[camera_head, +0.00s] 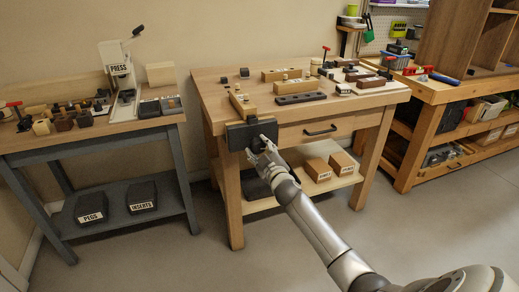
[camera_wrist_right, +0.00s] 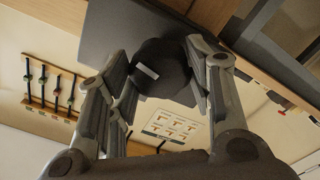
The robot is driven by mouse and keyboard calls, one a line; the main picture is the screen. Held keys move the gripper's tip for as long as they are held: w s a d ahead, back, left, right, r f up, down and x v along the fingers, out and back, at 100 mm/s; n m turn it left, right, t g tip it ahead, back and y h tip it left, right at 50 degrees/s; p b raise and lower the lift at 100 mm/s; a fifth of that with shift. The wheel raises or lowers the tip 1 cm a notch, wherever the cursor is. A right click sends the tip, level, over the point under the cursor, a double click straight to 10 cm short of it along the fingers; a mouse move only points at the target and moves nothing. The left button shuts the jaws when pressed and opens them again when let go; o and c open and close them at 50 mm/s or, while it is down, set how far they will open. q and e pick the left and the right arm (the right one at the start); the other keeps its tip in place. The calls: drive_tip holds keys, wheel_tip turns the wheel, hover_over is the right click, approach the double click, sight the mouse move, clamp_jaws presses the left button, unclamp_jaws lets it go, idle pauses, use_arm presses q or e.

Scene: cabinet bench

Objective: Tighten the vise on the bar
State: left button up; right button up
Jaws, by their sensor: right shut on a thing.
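The vise (camera_head: 241,136) is a dark block on the front left corner of the middle wooden bench. A light wooden bar (camera_head: 242,103) lies at its back on the bench top; whether the jaws touch it I cannot tell. My right gripper (camera_head: 259,146) is at the front face of the vise. In the right wrist view, the dark round vise handle (camera_wrist_right: 163,72) with a pale mark sits between the two fingers of my right gripper (camera_wrist_right: 160,85), which is shut on it. The fingers hide part of the handle. My left gripper is not in view.
The middle bench (camera_head: 219,104) holds several wooden and dark blocks, and a drawer handle (camera_head: 320,130) sticks out right of my gripper. A left table (camera_head: 60,143) carries a press (camera_head: 118,70). A right workbench (camera_head: 432,90) has shelves. The floor (camera_head: 400,220) in front is clear.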

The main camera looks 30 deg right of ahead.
drive_tip(key=shift+m, duration=0.9)
drive_tip(key=shift+m+p, duration=0.3)
drive_tip(key=shift+m, duration=0.1)
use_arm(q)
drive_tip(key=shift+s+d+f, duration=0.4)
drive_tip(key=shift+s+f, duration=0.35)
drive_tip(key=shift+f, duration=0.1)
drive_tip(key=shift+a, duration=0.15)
use_arm(e)
drive_tip(key=shift+m, duration=0.5)
